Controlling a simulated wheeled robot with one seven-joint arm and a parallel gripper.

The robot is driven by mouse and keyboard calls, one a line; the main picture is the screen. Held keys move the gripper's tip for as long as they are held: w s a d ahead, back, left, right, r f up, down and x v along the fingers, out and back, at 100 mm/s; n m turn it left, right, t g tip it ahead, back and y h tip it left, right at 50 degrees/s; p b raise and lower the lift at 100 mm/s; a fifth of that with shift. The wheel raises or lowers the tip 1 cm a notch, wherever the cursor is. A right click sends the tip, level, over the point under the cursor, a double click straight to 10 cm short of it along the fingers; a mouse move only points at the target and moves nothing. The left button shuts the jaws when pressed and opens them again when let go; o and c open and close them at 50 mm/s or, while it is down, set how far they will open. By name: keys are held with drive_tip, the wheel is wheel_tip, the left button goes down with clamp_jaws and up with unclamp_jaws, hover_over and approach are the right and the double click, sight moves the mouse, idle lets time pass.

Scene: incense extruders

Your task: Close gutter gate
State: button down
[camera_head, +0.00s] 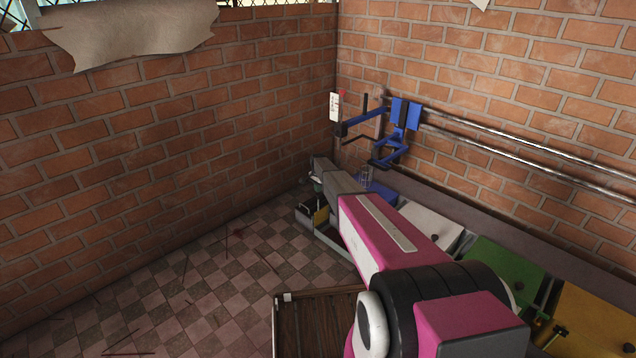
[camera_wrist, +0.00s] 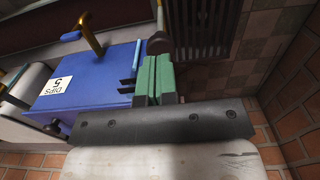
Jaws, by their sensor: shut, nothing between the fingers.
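My gripper (camera_wrist: 154,78) has green fingers that are pressed together with nothing between them. In the wrist view they are beside the right edge of a blue panel (camera_wrist: 95,72) with a white label. A brass-coloured lever (camera_wrist: 90,34) stands on the panel's far side. Just beyond my fingertips is a thin brass rod (camera_wrist: 160,14) with a dark rounded end (camera_wrist: 158,43). A dark slatted grate (camera_wrist: 205,22) lies to the right of it. I cannot tell for sure which part is the gutter gate, or whether my fingers touch anything. In the head view my arm hides much of this area.
A blue jointed bracket (camera_head: 400,125) hangs on metal rails (camera_head: 520,150) along the right brick wall. White (camera_head: 425,222), green (camera_head: 505,268) and yellow (camera_head: 597,315) panels line that wall. A wooden crate (camera_head: 318,325) stands in front.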

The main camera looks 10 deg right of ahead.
sight(318, 194)
drive_tip(key=shift+f, duration=0.95)
drive_tip(key=shift+f, duration=2.65)
wheel_tip(318, 194, up, 14)
drive_tip(key=s+r+n, duration=0.3)
drive_tip(key=s+r, duration=0.2)
drive_tip(key=s, duration=1.3)
drive_tip(key=s+r+n, duration=0.4)
drive_tip(key=s+r, duration=0.2)
drive_tip(key=s, duration=1.3)
drive_tip(key=s+r+n, duration=0.3)
drive_tip(key=s+r, duration=0.3)
drive_tip(key=s, duration=1.3)
drive_tip(key=shift+s+a+r+n, duration=0.2)
drive_tip(key=shift+s+a+n, duration=0.05)
drive_tip(key=shift+a+n, duration=0.2)
